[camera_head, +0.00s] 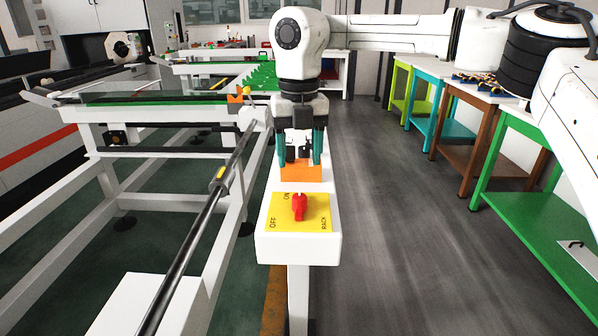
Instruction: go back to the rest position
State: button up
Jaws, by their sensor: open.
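My gripper (302,153) is in the middle of the camera view, pointing down with its two teal fingers apart. It is over an orange block (301,172) on the white post top, behind the yellow switch panel. The fingertips are close to the block; I cannot tell whether they touch it. My white arm (390,36) reaches in from the right and bends down to the gripper. The yellow panel (285,222) bears the words OFF, ON and RACK and a red rotary knob (298,207).
A white rack frame (170,201) with a long dark rod (196,228) stands on the left. Green, brown, teal and lime tables (510,122) line the right side; the green one is nearest. The grey floor (420,240) between post and tables is clear.

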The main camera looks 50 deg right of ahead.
jog(key=shift+r, duration=0.55)
